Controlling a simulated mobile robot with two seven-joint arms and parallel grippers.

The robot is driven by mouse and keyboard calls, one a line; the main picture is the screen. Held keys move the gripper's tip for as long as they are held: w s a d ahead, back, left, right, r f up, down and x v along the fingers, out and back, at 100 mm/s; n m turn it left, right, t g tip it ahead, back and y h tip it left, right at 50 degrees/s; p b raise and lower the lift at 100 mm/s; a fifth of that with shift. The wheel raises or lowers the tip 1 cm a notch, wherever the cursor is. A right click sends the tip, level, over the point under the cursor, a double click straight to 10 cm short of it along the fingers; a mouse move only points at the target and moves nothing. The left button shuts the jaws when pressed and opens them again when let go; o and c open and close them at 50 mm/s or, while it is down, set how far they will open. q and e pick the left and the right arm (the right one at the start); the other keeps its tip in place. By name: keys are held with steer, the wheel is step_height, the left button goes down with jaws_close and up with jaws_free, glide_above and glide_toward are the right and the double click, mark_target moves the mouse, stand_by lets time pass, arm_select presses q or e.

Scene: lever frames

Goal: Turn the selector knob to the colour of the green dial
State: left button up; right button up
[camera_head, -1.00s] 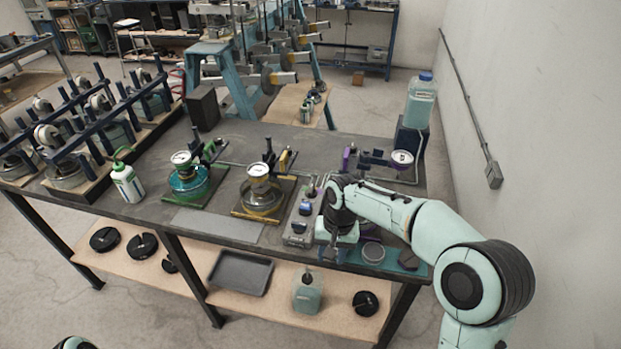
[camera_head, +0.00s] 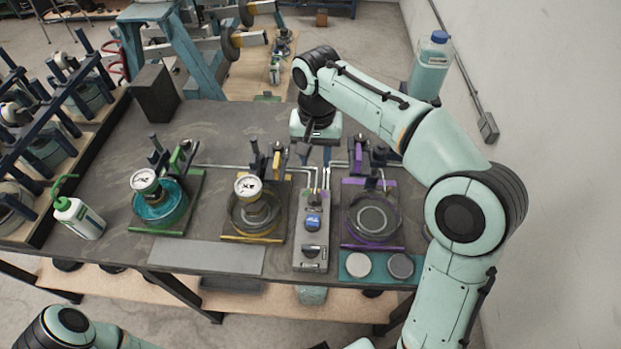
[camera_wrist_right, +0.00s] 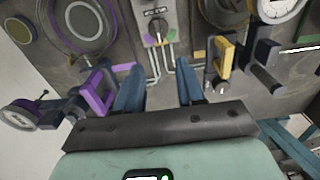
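The grey selector box (camera_head: 311,232) stands between the yellow and purple stations. Its small knob (camera_head: 315,198) is at the far end, near the pipes; in the right wrist view the knob (camera_wrist_right: 157,27) has purple, orange and green marks around it. The green station's dial (camera_head: 145,180) is a white gauge above a teal dish on a green-edged plate, at the left. My right gripper (camera_head: 318,140) hangs beyond the box's far end, clear of the knob. Its two blue fingers (camera_wrist_right: 159,80) are apart and empty. My left gripper is out of view; only part of that arm shows.
The yellow station's gauge (camera_head: 248,187) stands left of the box, the purple-edged plate (camera_head: 372,243) right of it. Upright posts and pipes (camera_head: 300,170) lie near my right gripper. A green-capped bottle (camera_head: 78,218) is at the left. A bare grey strip (camera_head: 205,255) lies in front.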

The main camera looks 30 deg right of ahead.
mark_target(315, 190)
step_height(315, 190, down, 10)
steer(key=shift+s+f+b, duration=0.15)
steer(key=shift+b, duration=0.65)
steer(key=shift+f, duration=0.85)
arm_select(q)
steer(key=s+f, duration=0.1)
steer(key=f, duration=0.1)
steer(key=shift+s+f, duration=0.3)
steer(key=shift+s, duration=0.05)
arm_select(e)
jaws_close()
